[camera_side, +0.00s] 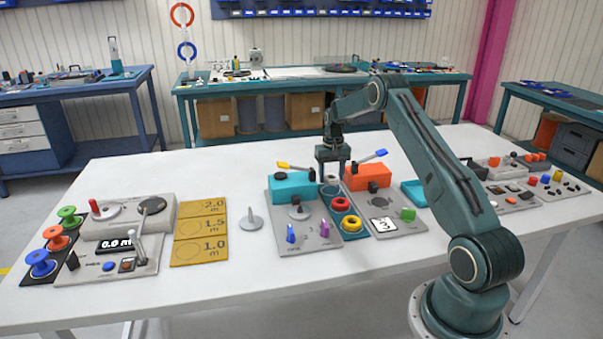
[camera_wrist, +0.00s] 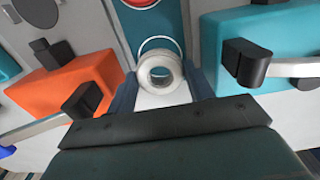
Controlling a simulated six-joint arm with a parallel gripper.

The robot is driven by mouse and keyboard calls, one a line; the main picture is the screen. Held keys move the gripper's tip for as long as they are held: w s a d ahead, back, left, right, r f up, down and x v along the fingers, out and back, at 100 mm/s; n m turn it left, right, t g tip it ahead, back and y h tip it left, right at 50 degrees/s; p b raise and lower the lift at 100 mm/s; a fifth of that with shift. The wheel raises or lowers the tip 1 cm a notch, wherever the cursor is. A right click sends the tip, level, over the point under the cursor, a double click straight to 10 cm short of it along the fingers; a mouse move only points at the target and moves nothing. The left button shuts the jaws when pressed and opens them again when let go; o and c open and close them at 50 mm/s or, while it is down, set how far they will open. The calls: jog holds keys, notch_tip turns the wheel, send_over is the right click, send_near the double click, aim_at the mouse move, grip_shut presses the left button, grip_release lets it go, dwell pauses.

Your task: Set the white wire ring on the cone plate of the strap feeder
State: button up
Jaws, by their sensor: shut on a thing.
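My gripper (camera_wrist: 162,85) is shut on the white wire ring (camera_wrist: 160,70), which sits between the fingers in the wrist view. In the side view my gripper (camera_side: 333,176) points down over the far end of a narrow blue tray, between two stations; the ring is hard to make out there. A grey cone plate (camera_side: 299,212) stands on the grey board in front of the teal box (camera_side: 293,187). Another grey cone plate (camera_side: 252,221) stands on the bare table further left. Which one belongs to the strap feeder I cannot tell.
The tray holds a red ring (camera_side: 340,204) and a yellow ring (camera_side: 351,224). An orange box (camera_side: 368,177) with a blue-tipped lever stands right of my gripper; the teal box has a yellow-tipped lever. Yellow length plates (camera_side: 200,233) and colored spools (camera_side: 55,240) lie left.

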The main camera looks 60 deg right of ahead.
jog(key=shift+r, duration=2.1)
notch_tip(320, 180, up, 6)
jog(key=w+a, duration=0.2)
jog(key=a, duration=1.5)
notch_tip(320, 180, down, 4)
jog(key=shift+s+a+r, duration=0.1)
jog(key=shift+s+a, duration=0.05)
jog(key=shift+f, duration=0.5)
jog(key=shift+f, duration=0.15)
jog(key=shift+f, duration=2.15)
